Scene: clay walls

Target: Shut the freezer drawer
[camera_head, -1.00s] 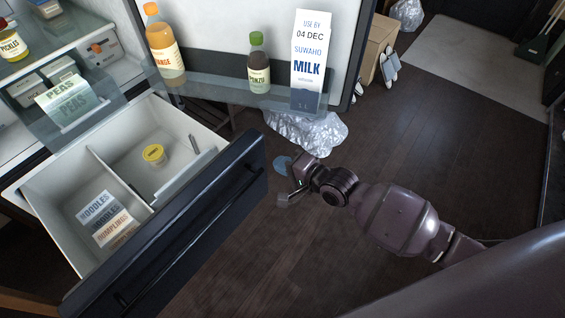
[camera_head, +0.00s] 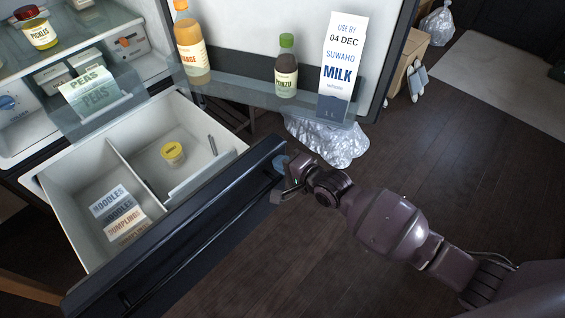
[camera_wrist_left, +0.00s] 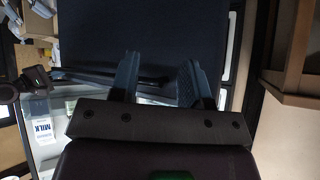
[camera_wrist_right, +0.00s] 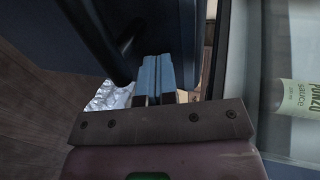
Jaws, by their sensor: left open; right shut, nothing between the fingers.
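The freezer drawer is pulled out at the left of the head view, its dark front (camera_head: 180,240) facing the lower right with a long bar handle. Its white bin (camera_head: 75,182) shows from above. My right gripper (camera_head: 283,166) is shut and empty, at the far right end of the drawer front; whether it touches cannot be told. In the right wrist view, its blue fingers (camera_wrist_right: 157,75) are together beside a dark panel (camera_wrist_right: 85,35). My left gripper (camera_wrist_left: 158,70) shows only in the left wrist view, open and empty before a dark surface.
The bin holds a yellow-lidded tub (camera_head: 172,153) and boxes of noodles (camera_head: 109,200) and dumplings (camera_head: 125,228). Above, the open fridge door carries a milk carton (camera_head: 342,70) and bottles. A silvery bag (camera_head: 328,140) lies beyond my right gripper. Floor (camera_head: 440,160) at right is clear.

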